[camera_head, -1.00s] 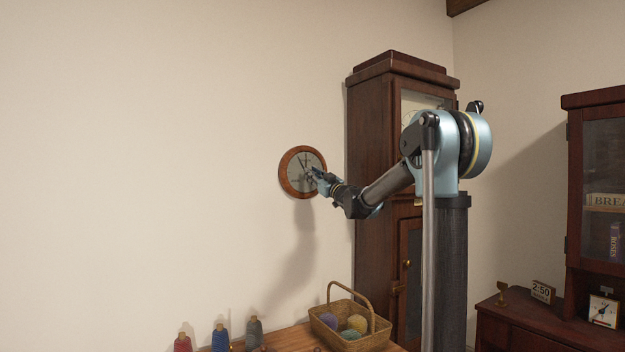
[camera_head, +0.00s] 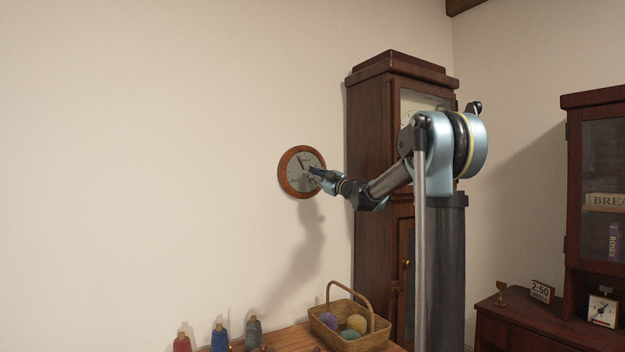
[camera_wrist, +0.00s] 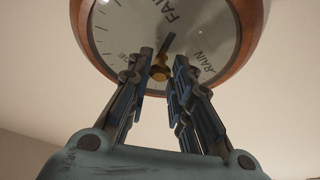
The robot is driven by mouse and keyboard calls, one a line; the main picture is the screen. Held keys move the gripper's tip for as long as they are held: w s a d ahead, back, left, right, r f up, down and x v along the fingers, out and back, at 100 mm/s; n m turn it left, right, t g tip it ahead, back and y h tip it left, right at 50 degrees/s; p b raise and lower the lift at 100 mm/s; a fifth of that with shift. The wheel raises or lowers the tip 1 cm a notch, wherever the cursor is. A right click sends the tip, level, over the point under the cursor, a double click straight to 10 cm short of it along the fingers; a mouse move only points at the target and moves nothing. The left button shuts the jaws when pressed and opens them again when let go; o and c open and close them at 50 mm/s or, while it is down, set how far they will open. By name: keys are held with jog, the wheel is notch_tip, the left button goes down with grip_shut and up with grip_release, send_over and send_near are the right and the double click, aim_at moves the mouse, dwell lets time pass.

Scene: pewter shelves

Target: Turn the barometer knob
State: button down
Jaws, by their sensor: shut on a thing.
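The barometer (camera_head: 290,181) is a round dial in a wooden ring on the wall, left of the tall clock. In the wrist view its pale face and wooden rim (camera_wrist: 245,30) fill the top, with the words FAIR and RAIN partly readable. The small brass knob (camera_wrist: 160,70) is at the dial's centre, with a dark hand beside it. My gripper (camera_wrist: 161,76) reaches the face, one finger on each side of the knob, and is shut on it. In the head view my gripper (camera_head: 313,173) covers the dial's middle right, and the knob is hidden.
A tall wooden clock case (camera_head: 370,190) stands just right of the barometer, behind my arm. Below, a table (camera_head: 290,340) holds a wicker basket (camera_head: 372,341) of yarn balls and several thread spools (camera_head: 220,338). A cabinet (camera_head: 570,220) stands at the right. The wall left is clear.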

jog(key=shift+n+g, duration=0.3)
jog(key=shift+n, duration=0.4)
jog(key=c, duration=1.4)
grip_release()
jog(key=shift+c, duration=0.2)
jog(key=shift+s+d, duration=0.1)
jog(key=v, duration=1.1)
jog(key=shift+s+d+f, duration=0.15)
jog(key=shift+d+f, duration=0.1)
